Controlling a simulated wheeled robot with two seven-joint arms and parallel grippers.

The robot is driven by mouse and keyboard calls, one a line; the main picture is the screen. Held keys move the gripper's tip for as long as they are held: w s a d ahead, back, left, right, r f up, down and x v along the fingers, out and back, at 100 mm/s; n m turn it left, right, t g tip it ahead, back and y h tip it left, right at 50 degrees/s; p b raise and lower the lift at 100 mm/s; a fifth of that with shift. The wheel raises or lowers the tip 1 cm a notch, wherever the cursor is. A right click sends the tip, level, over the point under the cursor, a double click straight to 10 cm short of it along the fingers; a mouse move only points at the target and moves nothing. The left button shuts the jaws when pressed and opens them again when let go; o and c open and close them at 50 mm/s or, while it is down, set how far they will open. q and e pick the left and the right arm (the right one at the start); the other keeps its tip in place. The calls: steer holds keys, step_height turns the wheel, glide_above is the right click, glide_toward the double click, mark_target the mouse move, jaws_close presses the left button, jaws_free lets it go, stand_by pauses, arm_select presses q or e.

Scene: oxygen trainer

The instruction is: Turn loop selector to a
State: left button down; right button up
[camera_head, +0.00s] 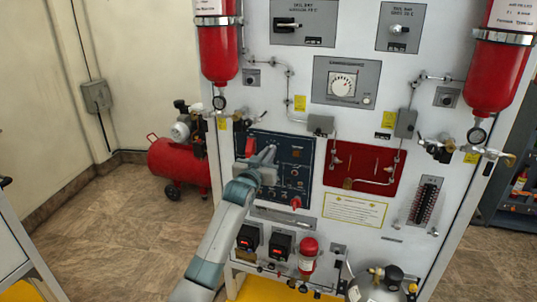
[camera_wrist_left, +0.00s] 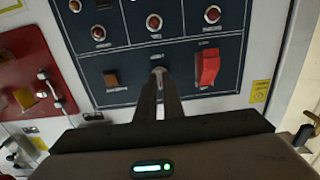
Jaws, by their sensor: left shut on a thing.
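The loop selector is a small metal knob (camera_wrist_left: 158,71) on the dark blue panel (camera_wrist_left: 120,50), between a red rocker switch (camera_wrist_left: 208,67) and an amber-brown square (camera_wrist_left: 111,78). My left gripper (camera_wrist_left: 159,82) reaches straight to it with the fingers close together, shut on the selector; the fingers hide most of the knob. In the head view my left gripper (camera_head: 268,153) is at the upper left part of the blue panel (camera_head: 300,172). The selector's letters are too small to read, so its setting cannot be told. My right gripper is out of view.
A red panel (camera_head: 362,168) with piping lies right of the blue one. Red cylinders (camera_head: 219,52) (camera_head: 497,72) hang at both sides of the board. A red lever (camera_head: 296,202) sits low on the blue panel. A red compressor (camera_head: 180,160) stands on the floor at left.

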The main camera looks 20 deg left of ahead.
arm_select(q)
steer(key=shift+n, duration=0.4)
steer(key=shift+a+n+p, duration=0.1)
steer(key=shift+n+p, duration=1.1)
steer(key=shift+n, duration=2.9)
steer(key=c, duration=1.9)
jaws_free()
steer(key=shift+s+f, duration=0.1)
